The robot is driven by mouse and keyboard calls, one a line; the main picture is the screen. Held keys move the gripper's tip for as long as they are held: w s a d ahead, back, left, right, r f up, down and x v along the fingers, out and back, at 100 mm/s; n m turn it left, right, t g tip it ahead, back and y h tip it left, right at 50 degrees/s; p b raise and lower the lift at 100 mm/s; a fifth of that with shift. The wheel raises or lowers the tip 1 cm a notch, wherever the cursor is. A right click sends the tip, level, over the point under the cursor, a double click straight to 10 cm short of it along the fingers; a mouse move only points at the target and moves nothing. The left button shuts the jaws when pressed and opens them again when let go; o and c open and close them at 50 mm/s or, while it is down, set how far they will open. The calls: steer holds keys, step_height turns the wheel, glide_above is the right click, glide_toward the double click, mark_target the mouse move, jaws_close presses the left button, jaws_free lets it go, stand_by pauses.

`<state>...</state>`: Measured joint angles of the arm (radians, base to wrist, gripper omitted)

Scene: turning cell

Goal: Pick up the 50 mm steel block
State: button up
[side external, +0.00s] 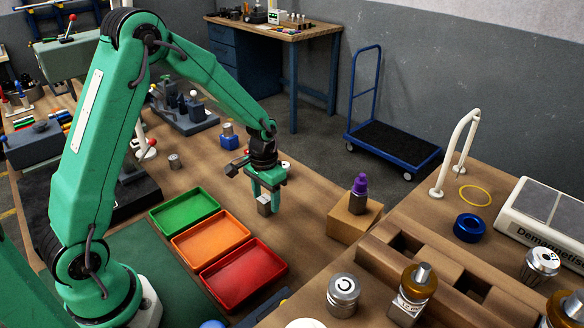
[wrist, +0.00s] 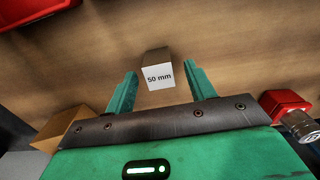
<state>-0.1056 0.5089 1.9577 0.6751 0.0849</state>
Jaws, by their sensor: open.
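The 50 mm steel block (wrist: 158,76) shows in the wrist view with its white face labelled "50 mm". It sits on the wooden bench a little beyond the fingertips and between their lines. In the side external view the block (side external: 264,205) is a small grey cube at the lower end of my gripper. My gripper (wrist: 162,74) is open, with one green finger to the left of the block and one to the right. A gap shows on each side in the wrist view. My gripper (side external: 265,193) points down in the side external view.
Green (side external: 185,211), orange (side external: 211,240) and red (side external: 244,273) trays lie left of the block. A wooden block (side external: 353,222) bearing a purple-topped item stands to the right. A wooden rack (side external: 430,275) lies at the right front. Bare bench surrounds the block.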

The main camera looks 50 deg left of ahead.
steer(key=shift+f, duration=0.9)
steer(key=shift+c, duration=0.2)
jaws_close()
steer(key=shift+r, duration=0.15)
steer(key=shift+r, duration=0.5)
step_height(320, 180, up, 3)
steer(key=shift+d+r, duration=0.1)
steer(key=s+d+r, duration=0.5)
steer(key=d+r, duration=0.1)
steer(key=d, duration=0.4)
steer(key=shift+d+r, duration=0.2)
steer(key=shift+r, duration=0.1)
